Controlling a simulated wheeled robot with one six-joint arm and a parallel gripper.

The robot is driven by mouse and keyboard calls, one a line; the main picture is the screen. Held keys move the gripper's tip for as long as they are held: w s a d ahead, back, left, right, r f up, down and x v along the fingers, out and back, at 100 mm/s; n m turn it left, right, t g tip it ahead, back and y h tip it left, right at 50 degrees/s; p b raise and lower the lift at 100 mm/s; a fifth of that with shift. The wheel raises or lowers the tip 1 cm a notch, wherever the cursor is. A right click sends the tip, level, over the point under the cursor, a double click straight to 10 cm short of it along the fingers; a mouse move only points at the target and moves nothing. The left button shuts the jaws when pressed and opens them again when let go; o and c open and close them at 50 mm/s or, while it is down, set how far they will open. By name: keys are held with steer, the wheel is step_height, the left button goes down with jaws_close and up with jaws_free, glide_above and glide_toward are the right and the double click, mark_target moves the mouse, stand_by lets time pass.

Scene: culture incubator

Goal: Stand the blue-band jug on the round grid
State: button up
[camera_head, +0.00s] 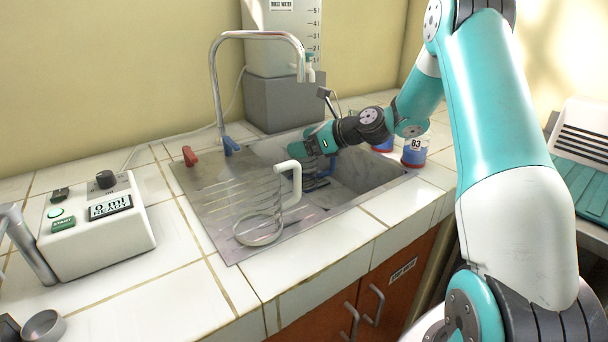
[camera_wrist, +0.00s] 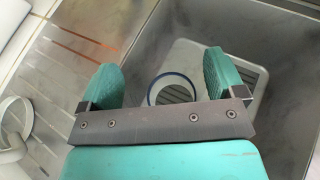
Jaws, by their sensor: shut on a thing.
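My gripper (camera_head: 318,147) reaches down into the sink. In the wrist view its two teal pads (camera_wrist: 170,82) stand on either side of a clear round vessel with a thin blue ring, which I take as the blue-band jug (camera_wrist: 151,92). The gripper is shut on it. The jug's walls are hard to see, and the gripper bar hides its near side. Dark slots, perhaps the round grid, show through the ring on a pale rounded panel (camera_wrist: 240,75) on the sink floor. The grid's outline is unclear, and I cannot tell whether the jug touches it.
A steel drainboard (camera_head: 215,215) beside the sink bears a white bent handle (camera_head: 290,180) and a pale ring (camera_head: 260,240). A tall tap (camera_head: 250,35) rises behind.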

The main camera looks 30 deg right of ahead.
mark_target(316, 166)
step_height(316, 166, down, 7)
steer(key=shift+f+b, duration=0.15)
steer(key=shift+b, duration=0.35)
steer(key=shift+f, duration=0.15)
steer(key=o, duration=1)
steer(key=shift+o, duration=0.2)
steer(key=shift+s+d+r, duration=0.15)
steer(key=shift+s+r, duration=0.1)
steer(key=v, duration=1.1)
steer(key=shift+s+d+p, duration=0.15)
steer(key=shift+s+p, duration=0.05)
steer(key=shift+p, duration=0.25)
